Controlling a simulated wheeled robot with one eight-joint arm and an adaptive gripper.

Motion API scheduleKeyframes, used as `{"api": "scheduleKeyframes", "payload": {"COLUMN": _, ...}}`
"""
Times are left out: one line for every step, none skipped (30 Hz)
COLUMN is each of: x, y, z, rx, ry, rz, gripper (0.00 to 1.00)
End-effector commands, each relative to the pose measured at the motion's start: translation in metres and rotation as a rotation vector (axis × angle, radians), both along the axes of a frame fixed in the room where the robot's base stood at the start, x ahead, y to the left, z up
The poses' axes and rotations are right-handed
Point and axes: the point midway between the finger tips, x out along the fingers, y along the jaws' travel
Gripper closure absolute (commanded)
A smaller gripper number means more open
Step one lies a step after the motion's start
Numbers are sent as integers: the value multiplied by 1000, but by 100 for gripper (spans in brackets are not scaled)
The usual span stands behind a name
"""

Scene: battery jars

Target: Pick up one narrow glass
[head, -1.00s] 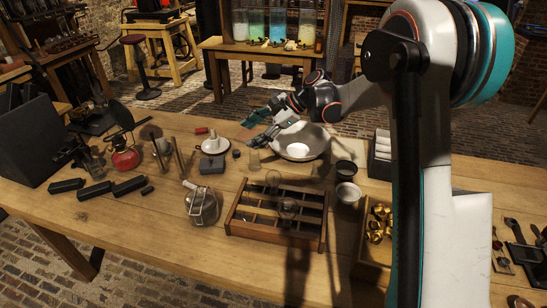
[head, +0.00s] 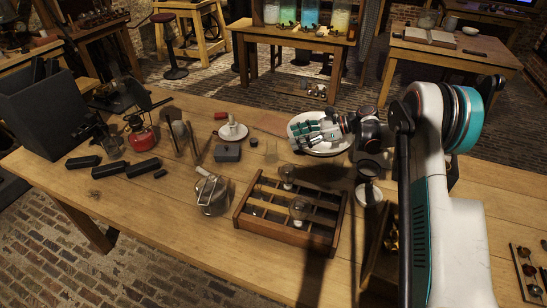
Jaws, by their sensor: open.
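A small clear narrow glass (head: 271,152) stands upright on the wooden table, left of the wide bowl. Two more clear glass vessels, one toward the back (head: 288,174) and one nearer the front (head: 299,208), are at the slatted wooden rack; they are too faint to tell their exact shape. My gripper (head: 297,138) is open and empty, above the wide bowl, its fingers pointing left. It is to the right of the standing glass and apart from it.
The wide pale bowl (head: 335,151) lies under my gripper. The wooden rack (head: 285,234) stands in front of it. A glass jar with a metal clamp (head: 211,194) is left of the rack. A dark block (head: 228,153) and a white dish (head: 233,132) stand further left.

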Motion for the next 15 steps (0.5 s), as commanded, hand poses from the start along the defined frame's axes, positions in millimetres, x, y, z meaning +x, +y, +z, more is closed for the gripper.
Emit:
{"api": "scheduleKeyframes", "payload": {"x": 0, "y": 10, "z": -6, "rx": 0, "ry": 0, "rz": 2, "gripper": 44}}
{"api": "scheduleKeyframes", "payload": {"x": 1, "y": 14, "z": -8, "rx": 0, "ry": 0, "rz": 2, "gripper": 44}}
{"api": "scheduleKeyframes", "payload": {"x": 1, "y": 19, "z": -10, "rx": 0, "ry": -1, "rz": 1, "gripper": 44}}
{"api": "scheduleKeyframes", "payload": {"x": 2, "y": 23, "z": -11, "rx": 0, "ry": 0, "rz": 1, "gripper": 44}}
{"api": "scheduleKeyframes", "payload": {"x": 2, "y": 26, "z": -12, "rx": -1, "ry": 0, "rz": 1, "gripper": 44}}
{"api": "scheduleKeyframes", "payload": {"x": 3, "y": 29, "z": -13, "rx": -1, "ry": 0, "rz": 0, "gripper": 44}}
{"api": "scheduleKeyframes", "payload": {"x": 3, "y": 31, "z": -13, "rx": -1, "ry": 0, "rz": 0, "gripper": 44}}
{"api": "scheduleKeyframes", "payload": {"x": 3, "y": 32, "z": -14, "rx": -1, "ry": 0, "rz": 0, "gripper": 44}}
{"api": "scheduleKeyframes", "payload": {"x": 3, "y": 33, "z": -14, "rx": -1, "ry": 0, "rz": -1, "gripper": 44}}
{"api": "scheduleKeyframes", "payload": {"x": 3, "y": 34, "z": -14, "rx": -1, "ry": 0, "rz": -1, "gripper": 44}}
{"api": "scheduleKeyframes", "payload": {"x": 3, "y": 35, "z": -15, "rx": -1, "ry": 0, "rz": -1, "gripper": 44}}
{"api": "scheduleKeyframes", "payload": {"x": 4, "y": 37, "z": -16, "rx": -1, "ry": 0, "rz": 0, "gripper": 44}}
{"api": "scheduleKeyframes", "payload": {"x": 4, "y": 39, "z": -17, "rx": -1, "ry": 0, "rz": 0, "gripper": 44}}
{"api": "scheduleKeyframes", "payload": {"x": 4, "y": 41, "z": -19, "rx": -1, "ry": 0, "rz": 0, "gripper": 44}}
{"api": "scheduleKeyframes", "payload": {"x": 5, "y": 45, "z": -21, "rx": -1, "ry": 0, "rz": 1, "gripper": 44}}
